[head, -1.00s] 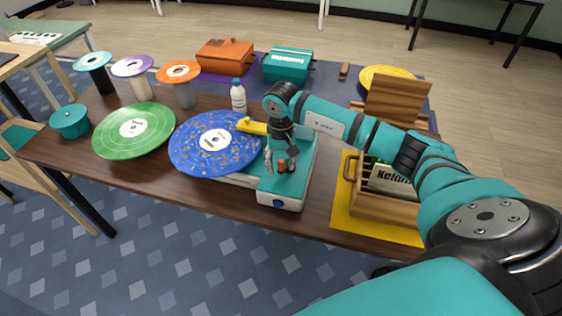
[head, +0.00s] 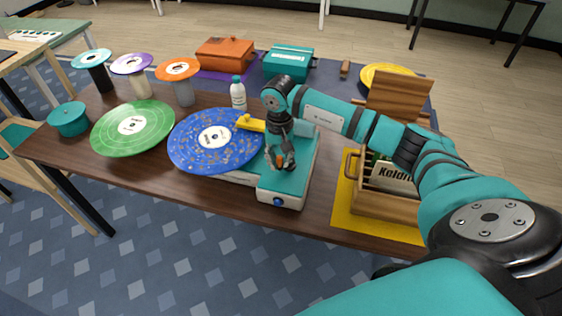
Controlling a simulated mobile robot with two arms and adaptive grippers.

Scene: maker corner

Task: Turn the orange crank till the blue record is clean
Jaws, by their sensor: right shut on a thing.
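The blue record (head: 190,150) lies flat on the teal and white cleaning machine (head: 302,172), with pale and brownish specks over its surface. A yellow arm (head: 250,122) reaches over the record's right edge. My right gripper (head: 281,163) points down over the machine's teal top and is shut on the orange crank (head: 290,160), which is mostly hidden by the fingers. A blue knob (head: 278,201) is on the machine's front. My left gripper is not in the view.
A green record (head: 152,118) lies left of the blue one. A white bottle (head: 238,97) stands behind it. A wooden crate (head: 385,205) of records stands on a yellow mat (head: 343,215) to the right. Several small discs on stands and orange and teal boxes are at the back.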

